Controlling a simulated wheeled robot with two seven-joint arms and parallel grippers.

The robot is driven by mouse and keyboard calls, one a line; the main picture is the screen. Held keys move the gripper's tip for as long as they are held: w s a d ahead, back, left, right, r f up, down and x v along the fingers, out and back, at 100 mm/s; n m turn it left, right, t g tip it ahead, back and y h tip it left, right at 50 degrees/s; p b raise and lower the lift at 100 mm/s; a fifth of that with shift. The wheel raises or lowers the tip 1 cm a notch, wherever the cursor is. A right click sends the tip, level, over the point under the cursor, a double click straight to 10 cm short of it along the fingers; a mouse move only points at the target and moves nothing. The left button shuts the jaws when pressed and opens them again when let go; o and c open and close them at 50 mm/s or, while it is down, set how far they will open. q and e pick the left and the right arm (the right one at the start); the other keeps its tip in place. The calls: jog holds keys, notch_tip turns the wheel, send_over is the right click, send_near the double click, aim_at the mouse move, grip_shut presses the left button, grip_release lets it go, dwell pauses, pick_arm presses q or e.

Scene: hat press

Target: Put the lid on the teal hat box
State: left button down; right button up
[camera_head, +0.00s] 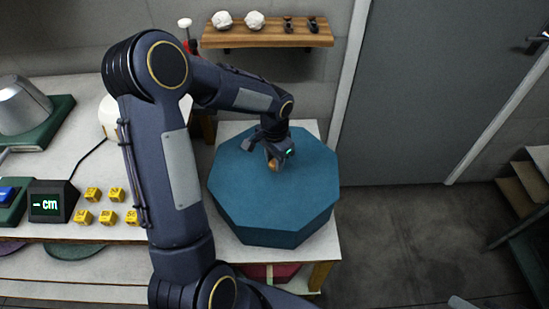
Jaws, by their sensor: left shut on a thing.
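The teal hat box (262,226) is a large eight-sided box on the right end of the white table. Its flat teal lid (240,178) covers its top in the head view; I cannot tell from here whether the lid is fully seated. My left gripper (274,162) is over the middle of the lid, pointing down, shut on the small wooden knob (272,165) there. The knob is mostly hidden by the fingers. My right gripper is not in view.
Yellow numbered cubes (108,217) and a display reading "cm" (47,203) are on the table at left. A metal hat block (20,108) stands behind them. A wall shelf (268,36) holds white balls and dark items. Open floor (400,240) lies right of the table.

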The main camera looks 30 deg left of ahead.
pick_arm(q)
jog(key=shift+f, duration=0.3)
dwell(0.4)
jog(key=c, duration=1)
grip_release()
jog(key=shift+r, duration=0.15)
